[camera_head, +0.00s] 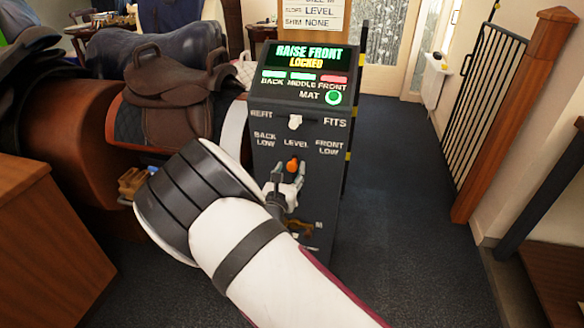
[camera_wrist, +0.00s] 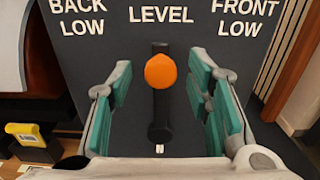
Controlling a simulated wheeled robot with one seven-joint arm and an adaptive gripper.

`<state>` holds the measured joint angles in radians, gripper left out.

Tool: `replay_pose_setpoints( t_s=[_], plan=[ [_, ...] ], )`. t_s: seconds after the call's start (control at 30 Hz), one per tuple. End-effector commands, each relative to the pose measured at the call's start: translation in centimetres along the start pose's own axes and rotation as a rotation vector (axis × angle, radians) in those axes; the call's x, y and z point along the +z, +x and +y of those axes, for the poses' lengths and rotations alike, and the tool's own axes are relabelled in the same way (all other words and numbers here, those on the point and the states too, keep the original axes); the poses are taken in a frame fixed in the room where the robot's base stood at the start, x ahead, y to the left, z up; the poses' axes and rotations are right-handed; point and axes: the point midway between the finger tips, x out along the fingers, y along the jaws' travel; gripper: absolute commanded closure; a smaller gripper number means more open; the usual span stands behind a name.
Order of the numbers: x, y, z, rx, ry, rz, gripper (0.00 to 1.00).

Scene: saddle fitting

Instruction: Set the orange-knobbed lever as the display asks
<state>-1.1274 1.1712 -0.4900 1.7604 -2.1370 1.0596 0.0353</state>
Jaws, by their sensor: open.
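The orange-knobbed lever (camera_wrist: 161,73) stands upright on the dark console, under the word LEVEL, between BACK LOW and FRONT LOW. It also shows in the head view (camera_head: 293,165). My gripper (camera_wrist: 162,88) is open, with one green-padded finger on each side of the knob and a gap on both sides. In the head view my gripper (camera_head: 284,180) is at the console's front face. The display (camera_head: 305,57) reads RAISE FRONT and LOCKED, with two green bars and a red bar over BACK, MIDDLE and FRONT.
A white-knobbed switch (camera_head: 295,122) sits above the lever between REFIT and FITS. A green MAT light (camera_head: 333,97) is lit. A brown saddle (camera_head: 180,90) rests on a horse form at left. Open carpet lies right of the console, before a black gate (camera_head: 480,95).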

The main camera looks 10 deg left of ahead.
Motion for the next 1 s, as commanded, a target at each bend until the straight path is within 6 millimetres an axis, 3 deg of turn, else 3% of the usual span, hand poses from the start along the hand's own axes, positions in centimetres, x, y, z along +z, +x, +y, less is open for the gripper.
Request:
replay_pose_setpoints(
  t_s=[0.2,0.57,0.77,1.0],
  plan=[
    [0.0,2.3,-0.1,-0.002,0.0,0.0,0.55],
    [0.0,2.7,0.0,-0.001,0.0,0.0,0.55],
    [0.0,2.7,0.0,-0.001,0.0,0.0,0.98],
    [0.0,2.7,0.2,0.0,-0.01,0.0,1.0]
  ],
)
